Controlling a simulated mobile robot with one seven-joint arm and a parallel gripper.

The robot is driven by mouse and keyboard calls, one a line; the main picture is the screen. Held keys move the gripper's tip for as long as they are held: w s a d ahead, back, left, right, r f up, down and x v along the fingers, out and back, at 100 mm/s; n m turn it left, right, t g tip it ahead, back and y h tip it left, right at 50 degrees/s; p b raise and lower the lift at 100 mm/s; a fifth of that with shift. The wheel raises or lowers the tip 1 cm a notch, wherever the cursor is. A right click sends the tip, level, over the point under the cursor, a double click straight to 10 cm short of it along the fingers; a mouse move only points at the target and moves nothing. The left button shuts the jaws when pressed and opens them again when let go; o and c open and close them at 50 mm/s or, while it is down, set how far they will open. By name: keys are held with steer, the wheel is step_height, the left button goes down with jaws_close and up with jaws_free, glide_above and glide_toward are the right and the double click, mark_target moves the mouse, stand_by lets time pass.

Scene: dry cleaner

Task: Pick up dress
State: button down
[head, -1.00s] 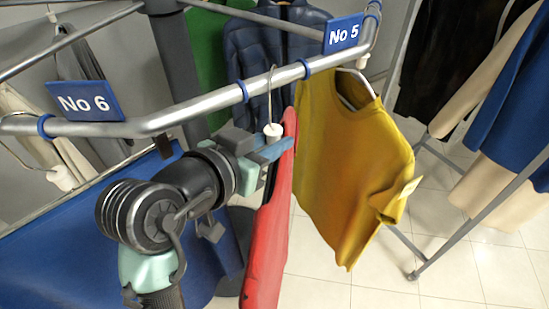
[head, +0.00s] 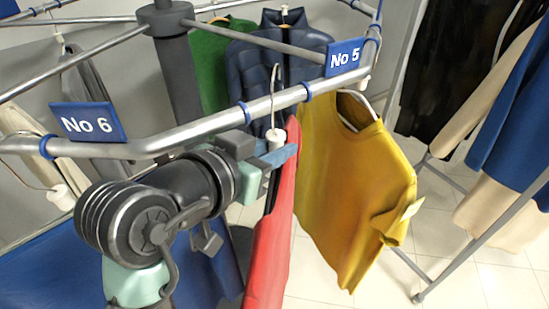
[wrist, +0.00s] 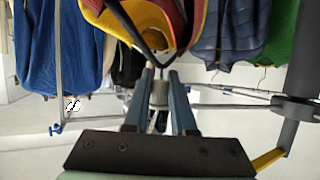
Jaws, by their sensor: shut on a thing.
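The red garment (head: 272,250), which I take as the dress, hangs edge-on from a hanger with a white neck (head: 276,137) and a metal hook. My gripper (head: 284,153) is shut on this hanger at its neck, just below the rail. In the wrist view the white neck (wrist: 159,93) sits between the two blue fingers of my gripper (wrist: 160,78). The hook's top stands clearly above the rail. I cannot tell whether the hook still goes around the rail.
The rack's rail (head: 200,127) carries blue rings and the signs No 5 (head: 345,58) and No 6 (head: 88,122). A yellow shirt (head: 350,190) hangs close right of the red garment. A dark blue jacket (head: 250,80) hangs behind. Another rack (head: 480,230) stands at right.

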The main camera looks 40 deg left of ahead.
mark_target(270, 242)
steer(key=s+d+f+b, duration=0.2)
steer(key=d+f+b, duration=0.3)
steer(key=f+b, duration=0.45)
steer(key=p+v, duration=0.2)
steer(key=p, duration=0.4)
steer(key=f+p+v, duration=0.1)
steer(key=p+v, duration=0.2)
steer(key=p, duration=0.2)
steer(key=shift+s+p, duration=0.35)
steer(key=shift+s, duration=0.05)
steer(key=s+p, duration=0.1)
steer(key=s, duration=0.2)
steer(key=s+f+p, duration=0.1)
steer(key=s, duration=0.2)
steer(key=s+p, duration=0.1)
steer(key=s, duration=0.3)
steer(key=shift+s+d+f, duration=0.15)
steer(key=shift+d+f, duration=0.1)
steer(key=shift+d, duration=0.1)
